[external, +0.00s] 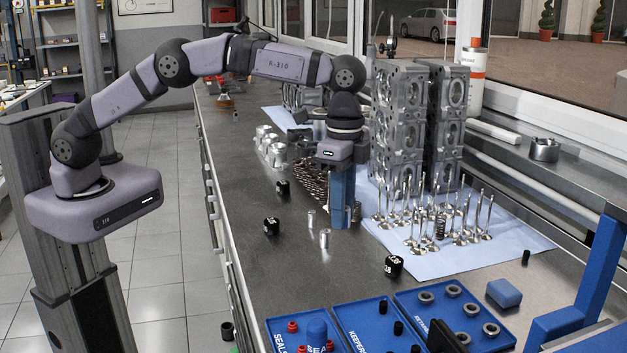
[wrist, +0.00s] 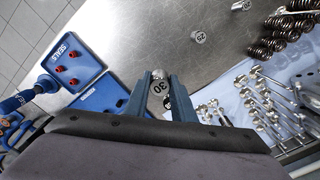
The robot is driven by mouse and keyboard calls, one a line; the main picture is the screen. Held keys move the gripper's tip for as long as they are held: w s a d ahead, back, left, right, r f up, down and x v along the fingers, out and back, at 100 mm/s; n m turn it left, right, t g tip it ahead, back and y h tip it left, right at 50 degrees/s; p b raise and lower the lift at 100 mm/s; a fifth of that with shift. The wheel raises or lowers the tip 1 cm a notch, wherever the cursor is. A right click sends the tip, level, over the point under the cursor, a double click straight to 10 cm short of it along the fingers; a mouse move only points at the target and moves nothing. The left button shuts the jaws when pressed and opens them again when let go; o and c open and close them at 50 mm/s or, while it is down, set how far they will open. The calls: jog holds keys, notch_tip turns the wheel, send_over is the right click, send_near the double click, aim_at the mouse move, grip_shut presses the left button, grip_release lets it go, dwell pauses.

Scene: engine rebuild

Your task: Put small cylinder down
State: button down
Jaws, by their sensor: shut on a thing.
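My gripper (external: 341,222) points down over the bench, left of the blue sheet. In the wrist view its two blue fingers (wrist: 164,92) are shut on a small silver cylinder (wrist: 157,76) with a dark end marked 30. The fingers hide most of it in the external view, and I cannot tell if it touches the bench. Two similar silver cylinders (external: 311,218) (external: 325,239) stand on the bench left of my gripper. One shows in the wrist view (wrist: 198,37) with the mark 25.
Black marked pieces (external: 271,226) (external: 283,187) (external: 394,266) stand around. Upright valves (external: 440,230) crowd the blue sheet (external: 490,258) at right, before grey cylinder heads (external: 405,125). Springs (external: 312,184) lie behind. Blue trays (external: 365,330) fill the front. Bench between the silver cylinders and the trays is mostly bare.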

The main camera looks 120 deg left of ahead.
aim_at(341, 270)
jog(key=shift+f+p, duration=1.6)
jog(key=shift+f, duration=3.4)
jog(key=shift+f, duration=0.2)
jog(key=c, duration=1.5)
grip_release()
notch_tip(341, 270, up, 12)
jog(key=b, duration=0.2)
jog(key=shift+r+b, duration=0.2)
jog(key=shift+b, duration=0.2)
